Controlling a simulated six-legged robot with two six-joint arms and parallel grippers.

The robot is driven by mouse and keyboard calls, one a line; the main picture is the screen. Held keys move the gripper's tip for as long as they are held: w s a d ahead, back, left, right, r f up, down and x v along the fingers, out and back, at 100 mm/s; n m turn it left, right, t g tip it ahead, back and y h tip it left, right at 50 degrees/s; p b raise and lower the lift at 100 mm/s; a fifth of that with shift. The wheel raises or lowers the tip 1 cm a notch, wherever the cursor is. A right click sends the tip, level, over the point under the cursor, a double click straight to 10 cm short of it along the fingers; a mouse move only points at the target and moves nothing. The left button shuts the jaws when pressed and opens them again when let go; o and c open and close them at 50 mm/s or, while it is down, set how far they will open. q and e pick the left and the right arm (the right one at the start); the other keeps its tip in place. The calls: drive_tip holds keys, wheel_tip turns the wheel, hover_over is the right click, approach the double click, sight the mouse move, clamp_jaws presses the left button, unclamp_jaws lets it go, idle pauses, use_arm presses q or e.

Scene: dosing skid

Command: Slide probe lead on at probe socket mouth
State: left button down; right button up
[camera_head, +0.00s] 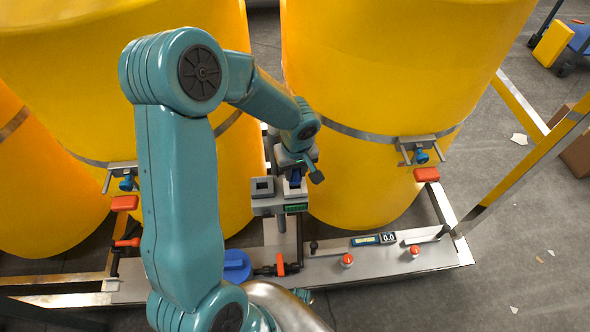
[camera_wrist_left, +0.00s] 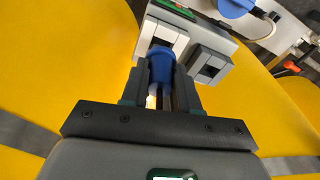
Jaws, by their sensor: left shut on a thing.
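My left gripper (camera_wrist_left: 161,85) is shut on the blue probe lead (camera_wrist_left: 162,64), which sits between its two dark fingers in the left wrist view. The lead's blue end overlaps the opening of one grey square socket (camera_wrist_left: 152,32); whether it is inside or just in front of the mouth I cannot tell. A second grey socket (camera_wrist_left: 208,66) beside it stands empty. In the head view the left gripper (camera_head: 298,171) is over the right-hand socket of the grey block, with a bit of blue lead (camera_head: 296,178) showing. The left-hand socket (camera_head: 262,187) is clear. My right gripper is not in view.
Large yellow tanks (camera_head: 375,90) stand close behind the sockets.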

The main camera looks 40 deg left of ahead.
sight(295, 177)
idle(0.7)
use_arm(q)
drive_tip(key=shift+b, duration=0.35)
drive_tip(key=shift+f+b, duration=1.55)
drive_tip(key=shift+b, duration=0.45)
drive_tip(key=c, duration=0.8)
unclamp_jaws()
drive_tip(key=shift+o, duration=0.2)
wheel_tip(295, 177, up, 16)
drive_tip(key=d+p, duration=0.1)
drive_tip(key=p, duration=0.3)
drive_tip(key=shift+s+d+r, duration=0.2)
drive_tip(key=shift+s+d, duration=0.15)
drive_tip(key=shift+s, duration=0.1)
